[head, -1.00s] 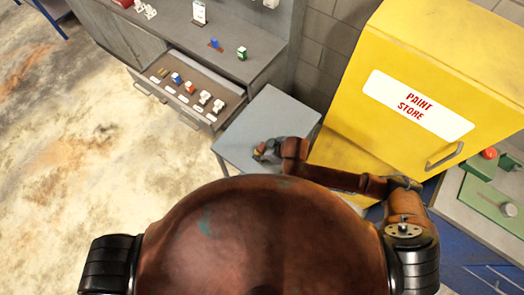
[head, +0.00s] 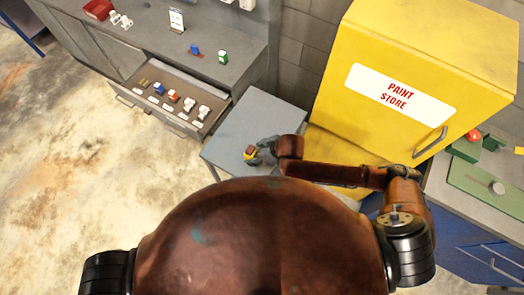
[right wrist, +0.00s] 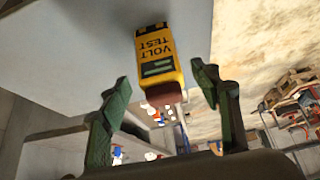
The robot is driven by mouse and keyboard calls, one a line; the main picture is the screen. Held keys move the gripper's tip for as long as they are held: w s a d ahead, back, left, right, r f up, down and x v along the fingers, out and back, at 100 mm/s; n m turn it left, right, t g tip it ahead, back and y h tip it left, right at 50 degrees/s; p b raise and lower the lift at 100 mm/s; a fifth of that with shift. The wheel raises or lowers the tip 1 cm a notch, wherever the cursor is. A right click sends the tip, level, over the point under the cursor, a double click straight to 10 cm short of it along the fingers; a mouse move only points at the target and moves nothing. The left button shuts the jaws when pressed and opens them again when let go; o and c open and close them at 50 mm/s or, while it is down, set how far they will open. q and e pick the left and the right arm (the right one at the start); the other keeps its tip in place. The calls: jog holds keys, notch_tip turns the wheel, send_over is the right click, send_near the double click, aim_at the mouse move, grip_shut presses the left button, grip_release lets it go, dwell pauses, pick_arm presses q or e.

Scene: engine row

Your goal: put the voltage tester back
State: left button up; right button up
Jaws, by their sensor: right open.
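The voltage tester (right wrist: 158,62), a yellow block marked VOLT TEST with a dark red end, shows in the right wrist view. In the head view it is a small yellow and red shape (head: 250,153) over the grey side table (head: 262,112). My right gripper (right wrist: 163,84) is open, with its green fingers apart on either side of the tester's red end. Neither finger visibly touches it. In the head view the right gripper (head: 264,150) is just right of the tester. My left gripper is not in view.
An open drawer (head: 203,132) with several small blue, red and white items and labels is left of the side table. Its grey bench (head: 222,72) carries a blue and a green item. The yellow paint store cabinet (head: 425,55) stands close on the right.

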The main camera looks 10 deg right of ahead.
jog(key=v, duration=0.7)
jog(key=shift+d+r, duration=0.2)
jog(key=shift+r, duration=0.05)
